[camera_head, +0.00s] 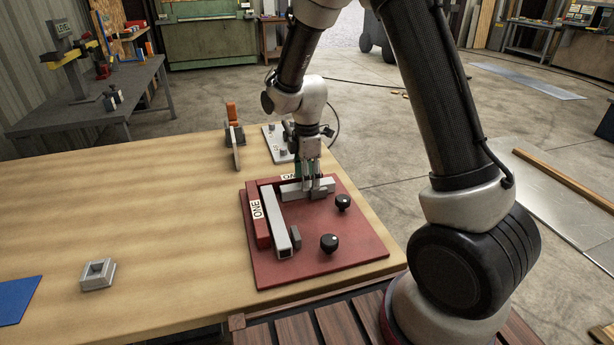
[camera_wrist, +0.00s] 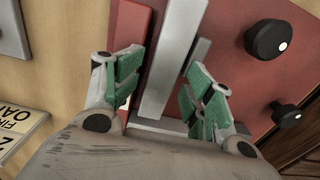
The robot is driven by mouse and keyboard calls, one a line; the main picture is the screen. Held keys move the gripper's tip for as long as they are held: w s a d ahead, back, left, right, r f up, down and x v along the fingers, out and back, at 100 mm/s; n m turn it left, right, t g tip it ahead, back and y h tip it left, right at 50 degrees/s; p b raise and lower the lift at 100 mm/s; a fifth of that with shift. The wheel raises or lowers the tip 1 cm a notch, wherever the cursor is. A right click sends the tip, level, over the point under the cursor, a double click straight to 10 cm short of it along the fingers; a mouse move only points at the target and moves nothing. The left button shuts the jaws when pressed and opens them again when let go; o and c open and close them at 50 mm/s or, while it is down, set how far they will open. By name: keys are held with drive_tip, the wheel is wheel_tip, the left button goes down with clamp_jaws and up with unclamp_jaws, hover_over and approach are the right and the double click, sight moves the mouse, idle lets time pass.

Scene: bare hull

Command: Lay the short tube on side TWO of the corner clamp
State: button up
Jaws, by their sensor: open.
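The red corner clamp (camera_head: 345,255) lies on the wooden table. A pale grey tube (camera_head: 292,190) lies along its back fence, whose label is partly hidden; it also shows in the wrist view (camera_wrist: 176,55). A longer grey tube (camera_head: 275,222) lies along the left fence, labelled ONE. My gripper (camera_head: 314,188) is open and low over the back tube. In the wrist view its green-padded fingers (camera_wrist: 160,95) are on either side of that tube, with gaps showing; the left finger is by the red fence (camera_wrist: 125,45). Contact at the lower end is hidden.
Two black knobs (camera_head: 343,202) (camera_head: 329,243) stand up from the clamp plate. A grey plate (camera_head: 272,133) and an upright holder (camera_head: 235,145) are behind the clamp. A small grey square block (camera_head: 97,273) and a blue mat (camera_head: 15,299) are at left. The table's middle left is clear.

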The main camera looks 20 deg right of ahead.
wheel_tip(320, 180, up, 13)
drive_tip(key=s+d+r+m+t, duration=0.2)
drive_tip(key=s+d+r+m, duration=0.65)
drive_tip(key=s+r, duration=0.2)
drive_tip(key=s+d+m+t, duration=0.1)
drive_tip(key=s+d+m, duration=0.2)
drive_tip(key=s, duration=0.5)
drive_tip(key=s+d+r+m+t, duration=0.1)
drive_tip(key=s+d+m, duration=0.2)
drive_tip(key=s+m, duration=0.3)
drive_tip(key=shift+s+d, duration=0.2)
drive_tip(key=shift+s, duration=0.9)
drive_tip(key=shift+r+m, duration=0.1)
drive_tip(key=shift+m, duration=0.15)
